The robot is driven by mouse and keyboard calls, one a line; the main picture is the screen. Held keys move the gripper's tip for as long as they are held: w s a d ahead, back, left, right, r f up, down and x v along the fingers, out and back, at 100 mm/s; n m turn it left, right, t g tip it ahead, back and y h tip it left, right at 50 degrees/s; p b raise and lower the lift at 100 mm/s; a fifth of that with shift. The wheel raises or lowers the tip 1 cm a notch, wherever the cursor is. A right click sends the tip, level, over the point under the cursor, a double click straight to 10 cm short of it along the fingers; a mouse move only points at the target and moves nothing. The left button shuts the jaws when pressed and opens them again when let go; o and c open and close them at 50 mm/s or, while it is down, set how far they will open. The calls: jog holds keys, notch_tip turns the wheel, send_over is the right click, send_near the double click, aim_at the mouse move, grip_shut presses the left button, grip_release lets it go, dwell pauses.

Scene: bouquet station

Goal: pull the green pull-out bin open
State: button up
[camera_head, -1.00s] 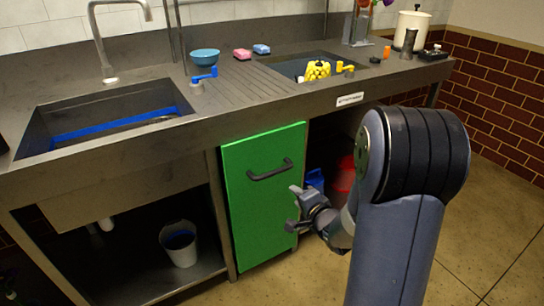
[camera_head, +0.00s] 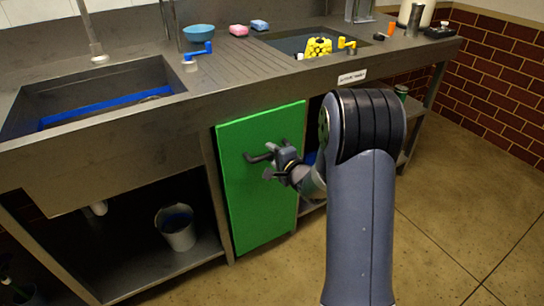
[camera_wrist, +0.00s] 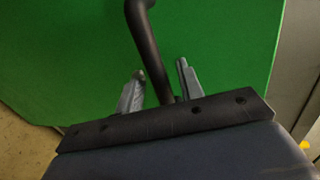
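The green pull-out bin (camera_head: 262,205) shows as a flat green front panel under the counter. It has a dark bar handle (camera_head: 252,158) near its upper middle. My gripper (camera_head: 269,161) is at the right part of this handle and hides some of it. In the wrist view the handle bar (camera_wrist: 147,45) runs between the two grey fingers of my gripper (camera_wrist: 160,86). The fingers are apart, with a gap visible on the left of the bar. I cannot tell whether the right finger touches it. The green panel (camera_wrist: 70,45) fills most of the background there.
The steel counter (camera_head: 130,140) with two sinks runs above the bin. A white bucket (camera_head: 177,232) stands on the low shelf to the left. A blue bowl (camera_head: 199,32) and sponges are on the counter. The tiled floor (camera_head: 430,245) at the right is clear.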

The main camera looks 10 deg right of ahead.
jog(key=shift+w+a, duration=0.1)
jog(key=shift+w, duration=0.2)
jog(key=shift+c, duration=0.5)
grip_shut()
jog(key=shift+f, duration=0.1)
